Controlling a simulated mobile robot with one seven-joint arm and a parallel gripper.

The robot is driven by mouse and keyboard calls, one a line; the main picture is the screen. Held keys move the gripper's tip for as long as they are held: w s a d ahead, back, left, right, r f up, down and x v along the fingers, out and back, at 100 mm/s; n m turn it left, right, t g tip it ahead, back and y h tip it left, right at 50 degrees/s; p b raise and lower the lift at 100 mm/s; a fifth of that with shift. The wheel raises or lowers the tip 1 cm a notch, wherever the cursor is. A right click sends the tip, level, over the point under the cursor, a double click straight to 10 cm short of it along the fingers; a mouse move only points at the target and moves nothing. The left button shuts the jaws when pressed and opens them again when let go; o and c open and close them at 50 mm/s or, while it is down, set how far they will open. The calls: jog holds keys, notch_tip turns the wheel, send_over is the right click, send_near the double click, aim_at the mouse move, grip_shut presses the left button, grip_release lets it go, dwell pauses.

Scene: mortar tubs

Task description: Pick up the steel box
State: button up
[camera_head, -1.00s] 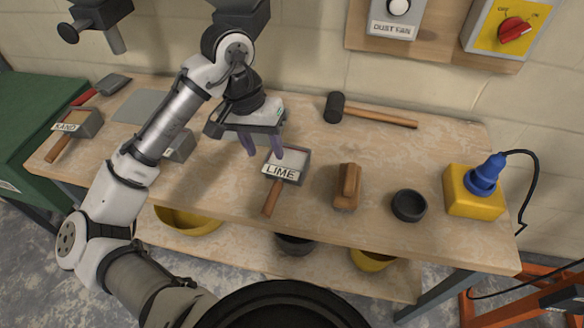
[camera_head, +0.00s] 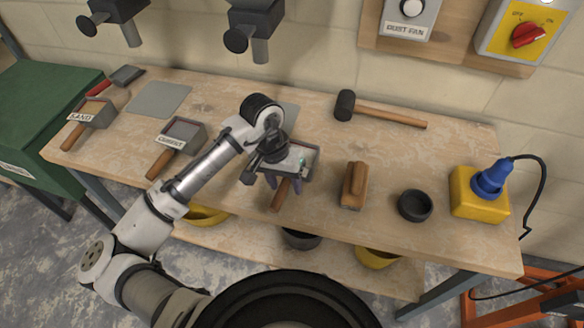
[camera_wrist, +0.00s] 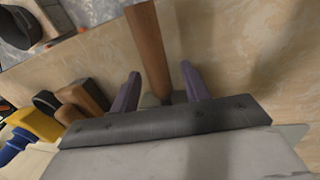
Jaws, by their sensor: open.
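Three small grey metal boxes with wooden handles rest on the bench. One labelled SAND (camera_head: 91,113) is at the far left, and one labelled CEMENT (camera_head: 181,135) is left of my arm. The third box (camera_head: 309,160), labelled LIME in the earlier frame, is mostly hidden under my gripper (camera_head: 283,184). My gripper is open, pointing down at the third box's handle end. In the wrist view the wooden handle (camera_wrist: 148,45) runs between the two purple fingers of my gripper (camera_wrist: 160,75), with gaps on both sides.
Right of the gripper are a wooden float (camera_head: 354,185), a black bowl (camera_head: 415,205) and a yellow block with a blue plug (camera_head: 478,194). A mallet (camera_head: 382,112) lies behind. Grey hoppers (camera_head: 252,28) hang at the wall. Tubs (camera_head: 378,257) stand on the lower shelf.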

jog(key=shift+d+f, duration=0.1)
jog(key=shift+f, duration=0.3)
jog(key=shift+c, duration=0.4)
grip_shut()
jog(key=shift+r, duration=0.2)
